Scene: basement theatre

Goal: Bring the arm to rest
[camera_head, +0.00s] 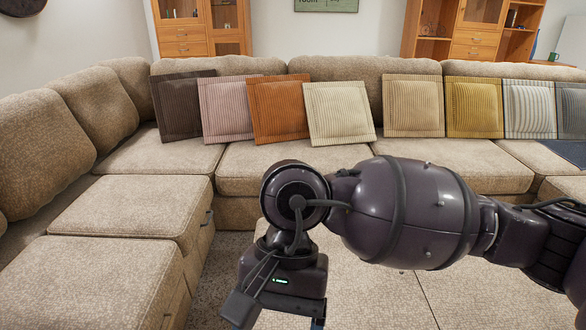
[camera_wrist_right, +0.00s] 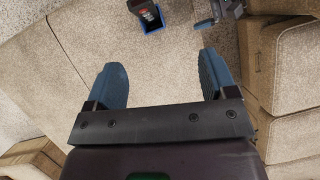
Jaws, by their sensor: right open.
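My right arm (camera_head: 415,212) comes in from the right in the head view, bent in front of the sofa, with its wrist hanging down. The gripper's fingers are mostly cut off by the bottom edge there. In the right wrist view my right gripper (camera_wrist_right: 163,78) is open, its two blue fingers wide apart. Nothing is between them; beige fabric-like surface shows below.
A beige corner sofa (camera_head: 125,212) fills the left and middle. Several cushions lean on its backrest, including an orange one (camera_head: 278,108) and a cream one (camera_head: 338,112). Wooden cabinets (camera_head: 478,28) stand behind. A dark object with blue (camera_wrist_right: 147,14) shows in the wrist view.

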